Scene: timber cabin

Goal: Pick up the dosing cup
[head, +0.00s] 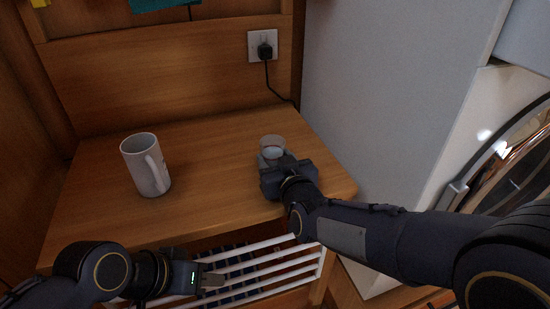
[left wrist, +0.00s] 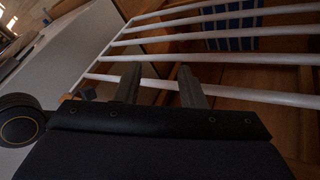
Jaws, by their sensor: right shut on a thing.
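The dosing cup (head: 272,146) is a small clear, whitish cup on the right part of the wooden table. My right gripper (head: 271,157) is shut on it from the near side and hides its lower part. I cannot tell whether the cup is touching the table top. My left gripper (head: 212,281) is low at the front left, below the table edge and beside the white rails. In the left wrist view its two fingers (left wrist: 160,85) are apart with nothing between them.
A white mug (head: 146,165) stands upright on the left of the wooden table (head: 215,190). White rails (head: 270,262) run under the front edge. A socket with a black plug (head: 264,50) and cord is on the back wall. A large pale panel (head: 390,100) closes the right side.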

